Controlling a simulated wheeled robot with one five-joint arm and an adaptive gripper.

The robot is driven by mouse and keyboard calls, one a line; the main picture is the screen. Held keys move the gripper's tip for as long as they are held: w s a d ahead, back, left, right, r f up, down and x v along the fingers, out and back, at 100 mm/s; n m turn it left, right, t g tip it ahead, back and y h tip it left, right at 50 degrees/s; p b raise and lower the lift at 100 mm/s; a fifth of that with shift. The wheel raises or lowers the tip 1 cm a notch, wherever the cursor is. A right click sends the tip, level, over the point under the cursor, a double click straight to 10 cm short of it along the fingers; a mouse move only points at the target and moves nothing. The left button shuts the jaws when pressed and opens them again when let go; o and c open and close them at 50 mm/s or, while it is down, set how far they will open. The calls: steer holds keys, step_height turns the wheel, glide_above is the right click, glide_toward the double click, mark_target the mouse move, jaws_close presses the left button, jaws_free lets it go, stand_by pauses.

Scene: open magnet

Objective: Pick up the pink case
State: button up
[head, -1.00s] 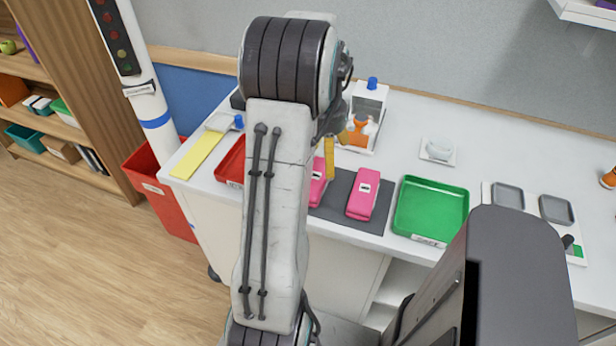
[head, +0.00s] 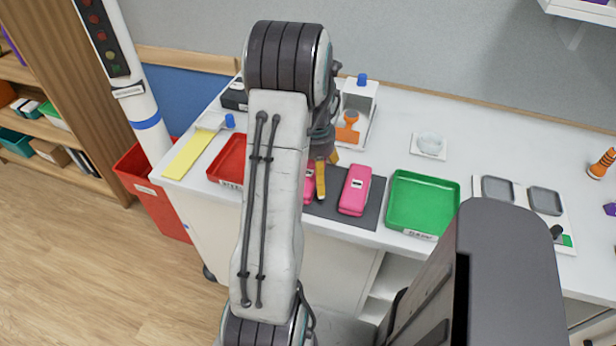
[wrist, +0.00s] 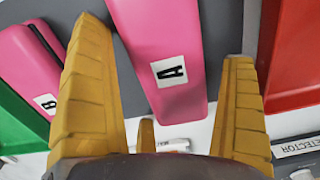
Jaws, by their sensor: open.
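Two pink cases lie on a dark grey mat (head: 336,215) on the white counter. Case A (wrist: 158,30) lies between my fingers in the wrist view, with its label showing. In the head view my arm and gripper hide most of case A (head: 308,190). Case B (head: 356,190) lies to its right, and shows at the left of the wrist view (wrist: 25,70). My gripper (wrist: 164,45) is open, with yellow fingers apart on either side of case A. In the head view my gripper (head: 320,180) is over case A; I cannot tell if it touches.
A green tray (head: 452,205) stands right of case B. A red tray (head: 222,145) lies to the left, partly behind my arm. Behind are a clear box with a blue knob (head: 362,80) and an orange item (head: 348,130). A red bin (head: 150,200) stands on the floor.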

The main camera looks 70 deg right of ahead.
steer(key=c, duration=1.2)
steer(key=shift+r, duration=0.15)
